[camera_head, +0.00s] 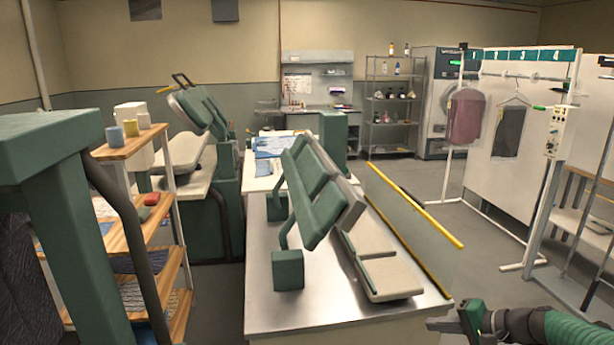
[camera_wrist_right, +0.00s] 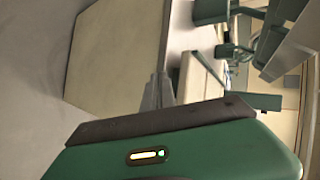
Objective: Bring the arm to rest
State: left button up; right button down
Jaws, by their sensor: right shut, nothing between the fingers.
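My right gripper (camera_head: 440,324) shows at the bottom right of the head view, beside the front right corner of the steel-topped table (camera_head: 300,310). Its fingers are together and hold nothing. In the right wrist view the grey fingertips (camera_wrist_right: 158,95) point away past the dark edge of my green gripper housing, with the table's side (camera_wrist_right: 115,50) beyond them. My green and black right forearm (camera_head: 550,326) comes in from the right edge. My left gripper is not in either view.
A press (camera_head: 315,190) with a padded board (camera_head: 375,262) stands on the table. A yellow-edged clear panel (camera_head: 405,235) runs along its right side. A garment rail (camera_head: 520,76) holds a maroon garment (camera_head: 466,116) and a dark garment (camera_head: 508,131). A wooden shelf (camera_head: 135,145) stands left. Grey floor (camera_head: 470,245) is clear between table and rail.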

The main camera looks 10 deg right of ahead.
jog(key=s+a+f+n+g+h+p, duration=0.1)
jog(key=s+a+f+n+g, duration=0.15)
jog(key=a, duration=0.45)
jog(key=s+a+f+n+g+p, duration=0.1)
jog(key=a+g+p, duration=0.15)
jog(key=a, duration=0.55)
jog(key=s+a+n+g+h+p, duration=0.1)
jog(key=s+a+n+h, duration=0.1)
jog(key=s+a+n, duration=0.2)
jog(key=s+a+n+g+h+p, duration=0.1)
jog(key=s+a+n+h+p, duration=0.1)
jog(key=s+a, duration=0.6)
jog(key=shift+s+r+n+h, duration=0.4)
jog(key=shift+s+n, duration=0.75)
jog(key=shift+s, duration=1.4)
jog(key=shift+d+f, duration=0.15)
jog(key=shift+d, duration=0.15)
jog(key=shift+w+a, duration=0.1)
jog(key=shift+a, duration=0.05)
